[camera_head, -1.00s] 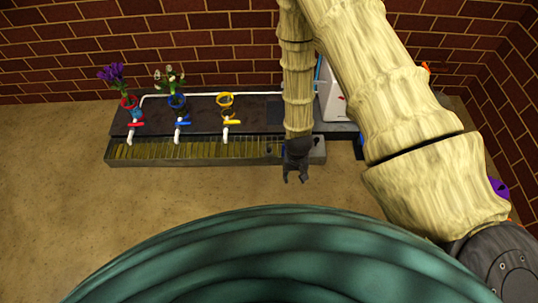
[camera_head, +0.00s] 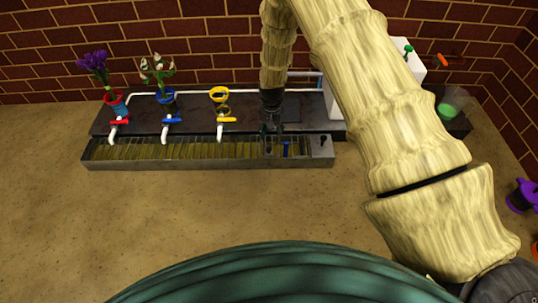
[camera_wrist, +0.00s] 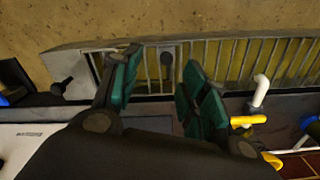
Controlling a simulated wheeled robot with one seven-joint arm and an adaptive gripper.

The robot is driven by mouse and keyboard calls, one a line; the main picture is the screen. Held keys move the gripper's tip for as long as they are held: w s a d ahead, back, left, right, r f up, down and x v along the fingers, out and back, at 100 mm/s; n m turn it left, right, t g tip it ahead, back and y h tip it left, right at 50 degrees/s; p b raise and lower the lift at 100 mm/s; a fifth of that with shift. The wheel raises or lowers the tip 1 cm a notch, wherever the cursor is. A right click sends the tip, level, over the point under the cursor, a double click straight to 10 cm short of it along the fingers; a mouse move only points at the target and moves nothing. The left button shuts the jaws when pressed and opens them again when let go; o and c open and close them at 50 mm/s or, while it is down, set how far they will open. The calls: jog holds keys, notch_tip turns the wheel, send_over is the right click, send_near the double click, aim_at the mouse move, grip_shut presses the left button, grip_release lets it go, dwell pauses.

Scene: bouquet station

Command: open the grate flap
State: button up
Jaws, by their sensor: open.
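A long grey trough (camera_head: 205,162) with a slatted grate (camera_head: 150,152) runs along the counter's front. Its right-hand section, apparently the grate flap, lies level with the slats near the trough's right end. My gripper (camera_head: 272,128) is over the back edge of this section. Contact with the grate cannot be told.
Three taps with red, blue and yellow (camera_head: 228,119) handles stand behind the trough. Two flower holders and a yellow ring stand behind them. A white box (camera_head: 335,100) stands to the right, partly behind my arm. The floor (camera_head: 180,200) in front is clear.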

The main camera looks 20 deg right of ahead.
aim_at(269, 148)
jog(key=f+b, duration=0.2)
jog(key=f, duration=0.1)
jog(key=w+f+b, duration=0.1)
jog(key=f+b, duration=0.1)
jog(key=f, duration=0.2)
jog(key=w+f+b, duration=0.1)
jog(key=f+b, duration=0.1)
jog(key=f, duration=0.2)
jog(key=shift+w+a+f, duration=0.1)
jog(key=shift+w+a, duration=0.05)
jog(key=shift+w, duration=0.05)
jog(key=shift+c, duration=0.2)
grip_shut()
